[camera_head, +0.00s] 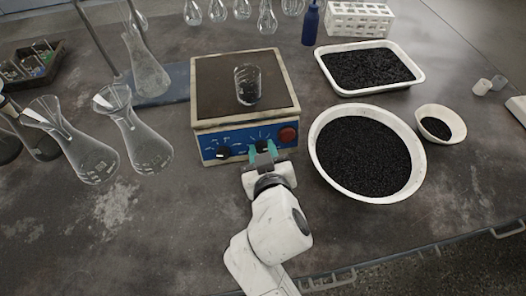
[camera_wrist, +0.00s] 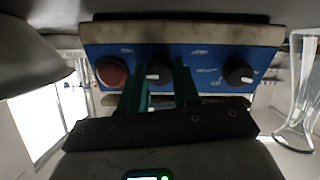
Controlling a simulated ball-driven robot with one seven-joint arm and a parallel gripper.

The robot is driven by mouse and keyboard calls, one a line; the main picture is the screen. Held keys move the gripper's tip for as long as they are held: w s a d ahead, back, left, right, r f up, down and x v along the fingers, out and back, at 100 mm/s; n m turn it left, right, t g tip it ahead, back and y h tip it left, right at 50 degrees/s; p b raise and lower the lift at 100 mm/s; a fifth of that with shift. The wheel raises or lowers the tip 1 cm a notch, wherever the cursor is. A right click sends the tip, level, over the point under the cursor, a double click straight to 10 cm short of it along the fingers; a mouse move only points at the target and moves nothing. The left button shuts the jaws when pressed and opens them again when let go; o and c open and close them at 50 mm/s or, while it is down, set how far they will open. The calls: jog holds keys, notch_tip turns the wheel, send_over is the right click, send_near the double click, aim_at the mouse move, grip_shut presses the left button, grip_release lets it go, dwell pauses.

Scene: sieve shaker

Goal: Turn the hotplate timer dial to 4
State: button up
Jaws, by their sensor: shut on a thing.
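The hotplate (camera_head: 202,100) is a cream box with a dark top, and its blue front panel (camera_head: 238,152) faces me. The panel carries a left black dial (camera_head: 224,152), a middle dial and a red round knob (camera_head: 288,134). My gripper (camera_head: 264,148) is at the middle of the panel, its green fingers closed around the middle dial. In the wrist view, the panel appears turned around, and the middle dial (camera_wrist: 157,74) with a pale mark shows between the fingers. The other black dial (camera_wrist: 238,72) is apart from them. The scale labels are too small to read.
A glass beaker (camera_head: 248,85) stands on the hotplate. Flasks (camera_head: 143,140) stand to the left. A large bowl (camera_head: 318,160) of black granules is close on the right, with a white tray (camera_head: 334,87) behind it. The bench in front is clear.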

jog(key=shift+f, duration=0.15)
dwell(0.4)
jog(key=o, duration=1.1)
jog(key=shift+c, duration=0.2)
jog(key=v, duration=1.1)
